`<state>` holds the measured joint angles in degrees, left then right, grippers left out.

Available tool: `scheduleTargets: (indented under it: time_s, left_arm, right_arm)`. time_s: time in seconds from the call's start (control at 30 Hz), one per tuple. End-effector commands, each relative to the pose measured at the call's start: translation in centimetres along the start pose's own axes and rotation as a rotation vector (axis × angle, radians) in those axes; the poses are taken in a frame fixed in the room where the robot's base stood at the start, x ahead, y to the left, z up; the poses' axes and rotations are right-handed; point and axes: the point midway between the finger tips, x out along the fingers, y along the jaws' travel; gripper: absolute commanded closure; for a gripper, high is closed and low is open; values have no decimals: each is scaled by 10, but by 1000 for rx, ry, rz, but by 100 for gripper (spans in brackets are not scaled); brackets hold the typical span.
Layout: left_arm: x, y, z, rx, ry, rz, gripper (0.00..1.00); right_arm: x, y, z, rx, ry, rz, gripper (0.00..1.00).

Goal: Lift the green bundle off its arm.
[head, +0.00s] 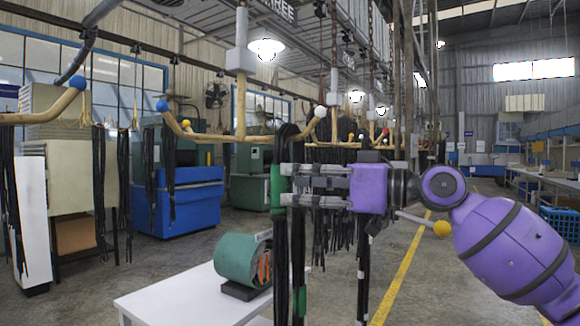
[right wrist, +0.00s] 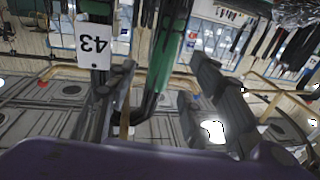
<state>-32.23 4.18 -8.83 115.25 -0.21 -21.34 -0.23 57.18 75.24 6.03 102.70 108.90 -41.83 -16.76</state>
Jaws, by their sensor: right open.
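The green bundle, black hoses with a green band (head: 277,190), hangs down from the wooden arm (head: 303,131) near its white ball end. It also shows in the right wrist view as a green sleeve (right wrist: 167,50) over dark hose. My right gripper (head: 284,186) reaches in from the right at the height of the band. It is open, with one finger on each side of the green sleeve in the right wrist view. I cannot tell whether either finger touches it. My left gripper is not in view.
A white tag marked 43 (right wrist: 90,42) hangs beside the left finger in the wrist view. Below are a white table (head: 185,303) and a green drum (head: 243,260). Other black hoses (head: 97,180) hang at left. The right floor aisle is clear.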

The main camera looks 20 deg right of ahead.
Motion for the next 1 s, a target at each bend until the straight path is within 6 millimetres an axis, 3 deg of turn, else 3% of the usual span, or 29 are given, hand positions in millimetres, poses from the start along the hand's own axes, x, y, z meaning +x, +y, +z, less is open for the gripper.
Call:
scheduleTargets:
  time_s: [0.4, 0.7, 1.0]
  left_arm:
    - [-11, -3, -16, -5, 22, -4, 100]
    - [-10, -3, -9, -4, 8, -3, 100]
    - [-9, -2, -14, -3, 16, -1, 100]
  right_arm:
    - [47, -1, -4, -1, 2, 0, 53]
    - [52, 0, 0, 1, -1, 2, 53]
    - [52, 0, 0, 1, -1, 1, 92]
